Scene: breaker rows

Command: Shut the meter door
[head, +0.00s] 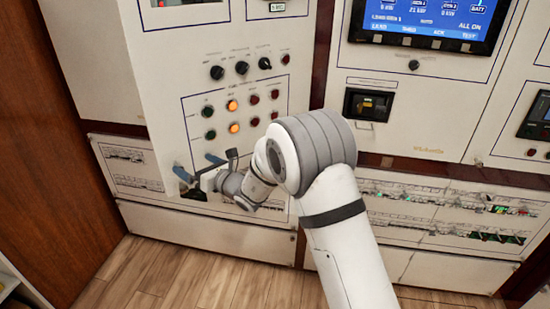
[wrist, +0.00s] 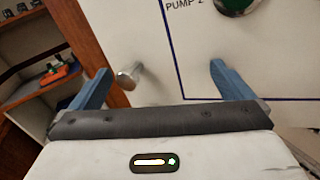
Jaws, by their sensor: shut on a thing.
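The meter door (head: 155,90) is a white panel with rows of knobs and round lights, and its left edge stands out from the cabinet. It fills much of the wrist view (wrist: 205,50), where a "PUMP 2" label shows. A short metal knob (wrist: 130,75) sticks out near its edge. My gripper (head: 198,165) is at the door's lower left; its blue fingers stand wide apart, one on each side of the knob. The knob cannot be made out in the head view.
Fixed panels with a blue screen (head: 430,22) and a dark breaker unit (head: 367,105) stand to the right. A brown wooden side (head: 50,170) borders the left. Low breaker rows (head: 440,205) run below. Wooden floor (head: 200,275) lies clear in front.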

